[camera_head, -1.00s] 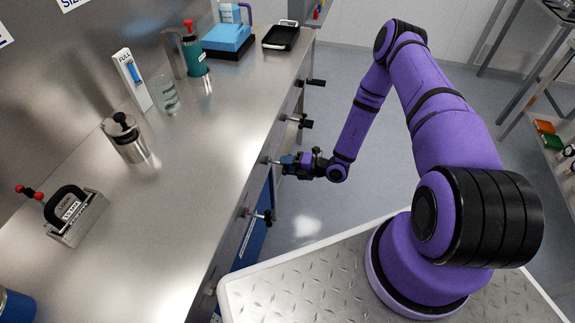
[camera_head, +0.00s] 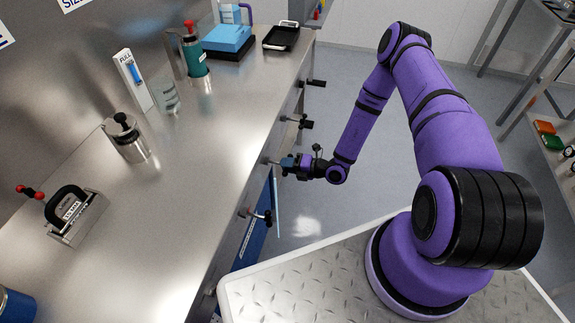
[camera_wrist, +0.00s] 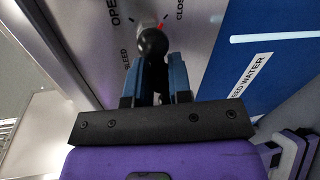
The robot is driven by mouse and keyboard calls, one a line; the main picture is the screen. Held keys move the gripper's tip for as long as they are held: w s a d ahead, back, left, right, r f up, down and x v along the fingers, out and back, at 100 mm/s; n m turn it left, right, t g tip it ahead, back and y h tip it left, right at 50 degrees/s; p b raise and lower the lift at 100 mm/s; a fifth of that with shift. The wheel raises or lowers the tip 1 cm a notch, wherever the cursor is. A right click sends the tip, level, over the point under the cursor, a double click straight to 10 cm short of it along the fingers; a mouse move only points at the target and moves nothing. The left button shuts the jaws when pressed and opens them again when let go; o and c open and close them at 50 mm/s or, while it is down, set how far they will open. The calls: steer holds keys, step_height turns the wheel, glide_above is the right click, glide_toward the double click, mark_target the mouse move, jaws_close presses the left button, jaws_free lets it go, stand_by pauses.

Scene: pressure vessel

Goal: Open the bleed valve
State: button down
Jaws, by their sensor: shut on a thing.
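The bleed valve handle (camera_wrist: 152,42), with a round black end, is on a metal panel marked OPEN, CLOSED and BLEED in the wrist view. A small red mark shows just above and right of the black end. My gripper (camera_wrist: 153,70) has its two blue fingers on either side of the handle and is shut on it. In the head view my gripper (camera_head: 288,163) is at the front face of the bench, where a short metal stem (camera_head: 270,161) meets it. The fingers hide most of the handle there.
Other black handles stick out of the bench front, one nearer (camera_head: 262,215) and others farther (camera_head: 305,123). A blue panel (camera_wrist: 262,60) lettered WATER is right of the valve. The steel bench top (camera_head: 215,165) holds a flask, a bottle and a weight.

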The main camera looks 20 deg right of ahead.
steer(key=n, duration=0.1)
steer(key=n+t, duration=0.1)
steer(key=n, duration=0.1)
steer(key=shift+s+d+f+n+h, duration=0.1)
steer(key=shift+s+f+n+h, duration=0.05)
steer(key=shift+f+n+h, duration=0.2)
steer(key=n, duration=0.3)
steer(key=shift+t, duration=0.4)
steer(key=n+t, duration=0.1)
steer(key=n, duration=0.3)
steer(key=shift+d+n, duration=0.1)
steer(key=shift+n, duration=0.25)
steer(key=shift+w+r+n+t, duration=0.1)
steer(key=shift+w+n+t, duration=0.1)
steer(key=shift+n, duration=0.35)
steer(key=shift+w+r+n+t, duration=0.1)
steer(key=shift+n+t, duration=0.1)
steer(key=shift+n, duration=0.35)
steer(key=shift+w+d, duration=0.1)
steer(key=c, duration=1.3)
jaws_free()
steer(key=shift+o, duration=0.7)
steer(key=shift+n, duration=0.3)
steer(key=v, duration=1)
steer(key=shift+s+d, duration=0.25)
steer(key=shift+s, duration=0.05)
